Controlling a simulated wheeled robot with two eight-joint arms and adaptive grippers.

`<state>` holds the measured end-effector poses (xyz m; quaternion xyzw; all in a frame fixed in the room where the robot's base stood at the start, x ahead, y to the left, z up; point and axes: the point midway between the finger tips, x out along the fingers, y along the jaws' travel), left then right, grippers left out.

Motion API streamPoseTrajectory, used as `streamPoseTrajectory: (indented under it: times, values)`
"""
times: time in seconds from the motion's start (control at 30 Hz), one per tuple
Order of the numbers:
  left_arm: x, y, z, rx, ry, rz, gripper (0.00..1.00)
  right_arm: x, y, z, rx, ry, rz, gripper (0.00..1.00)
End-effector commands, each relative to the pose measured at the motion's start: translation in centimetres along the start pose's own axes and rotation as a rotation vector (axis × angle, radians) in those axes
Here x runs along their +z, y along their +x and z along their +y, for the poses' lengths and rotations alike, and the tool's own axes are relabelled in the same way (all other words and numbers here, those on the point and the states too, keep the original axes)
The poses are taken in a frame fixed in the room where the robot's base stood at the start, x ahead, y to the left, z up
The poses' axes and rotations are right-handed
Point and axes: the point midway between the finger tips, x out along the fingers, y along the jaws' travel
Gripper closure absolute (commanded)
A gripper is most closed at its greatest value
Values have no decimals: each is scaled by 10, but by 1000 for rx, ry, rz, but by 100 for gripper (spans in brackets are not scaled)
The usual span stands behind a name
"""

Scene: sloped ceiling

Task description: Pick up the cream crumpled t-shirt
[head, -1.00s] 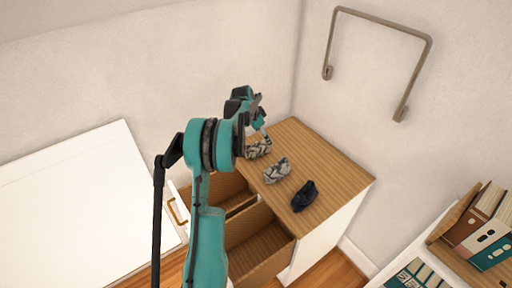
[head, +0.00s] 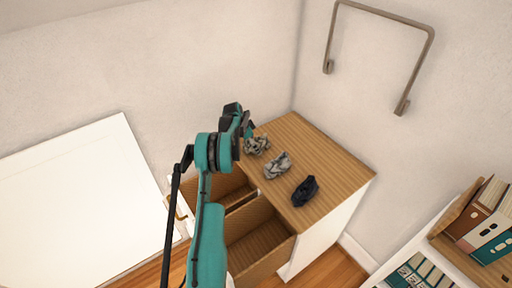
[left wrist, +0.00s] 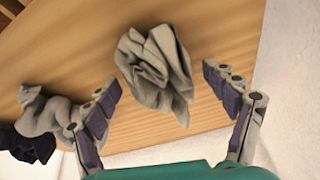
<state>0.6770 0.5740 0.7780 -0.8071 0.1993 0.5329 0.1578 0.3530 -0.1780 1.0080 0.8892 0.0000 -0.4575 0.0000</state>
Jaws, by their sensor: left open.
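The cream crumpled t-shirt (head: 257,146) looks grey-beige and lies bunched up on the wooden cabinet top, near its back left edge. In the left wrist view the t-shirt (left wrist: 155,70) is centred ahead of the jaws. My left gripper (head: 248,128) is beside it at the back left in the head view, and the arm partly blocks the view of the fingers. In the left wrist view my left gripper (left wrist: 162,80) is open, with one finger to each side of the t-shirt, and it holds nothing. My right gripper is not in view.
A grey crumpled cloth (head: 278,165) and a dark navy one (head: 305,191) lie in a row on the cabinet top (head: 336,178). Open drawers (head: 262,245) stick out below. A wall stands close behind, with a metal rail (head: 385,18). A bookshelf (head: 440,240) is at right.

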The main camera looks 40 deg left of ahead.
Motion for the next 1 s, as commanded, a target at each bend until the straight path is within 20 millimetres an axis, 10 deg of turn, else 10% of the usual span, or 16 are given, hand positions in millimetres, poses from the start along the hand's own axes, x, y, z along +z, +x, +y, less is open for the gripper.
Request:
streamPoseTrajectory:
  times: [0.27,0.5,1.0]
  values:
    - [0,5,0,0,0,0,18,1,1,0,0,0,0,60]
    - [0,5,0,0,0,0,73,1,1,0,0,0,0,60]
    - [-8,-12,-1,0,0,0,73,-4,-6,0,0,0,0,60]
